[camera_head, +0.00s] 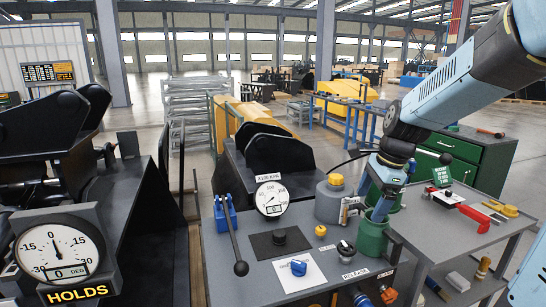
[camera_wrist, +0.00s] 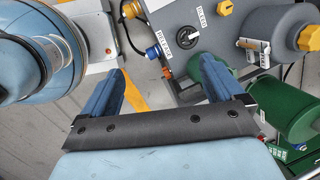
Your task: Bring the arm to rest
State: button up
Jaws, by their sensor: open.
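My gripper (camera_head: 377,208) hangs from my blue arm at the right of the head view, pointing down by the green cylinder (camera_head: 374,238) at the right rear of the grey control bench (camera_head: 250,280). In the wrist view, the two blue fingers of my gripper (camera_wrist: 162,88) stand wide apart with nothing between them. The bench's edge, a dark knob (camera_wrist: 188,38) and part of the green cylinder (camera_wrist: 208,66) show beyond them. Whether the fingers touch the cylinder, I cannot tell.
A grey cylinder with a yellow cap (camera_head: 334,200), a pressure gauge (camera_head: 272,196) and a black lever (camera_head: 237,245) stand on the bench. An angle gauge (camera_head: 58,248) marked HOLDS is at left. A tool-laden side table (camera_head: 440,235) stands at right.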

jog(key=s+r+n+t+h, duration=0.1)
jog(key=s+r+n+t, duration=0.1)
jog(key=s+n, duration=0.6)
jog(key=s+r+n+t+h, duration=0.1)
jog(key=s+r+n+t, duration=0.1)
jog(key=s+r+n, duration=0.3)
jog(key=shift+s+a+r+n, duration=0.25)
jog(key=shift+s+a+n, duration=0.2)
jog(key=shift+s+n, duration=1.65)
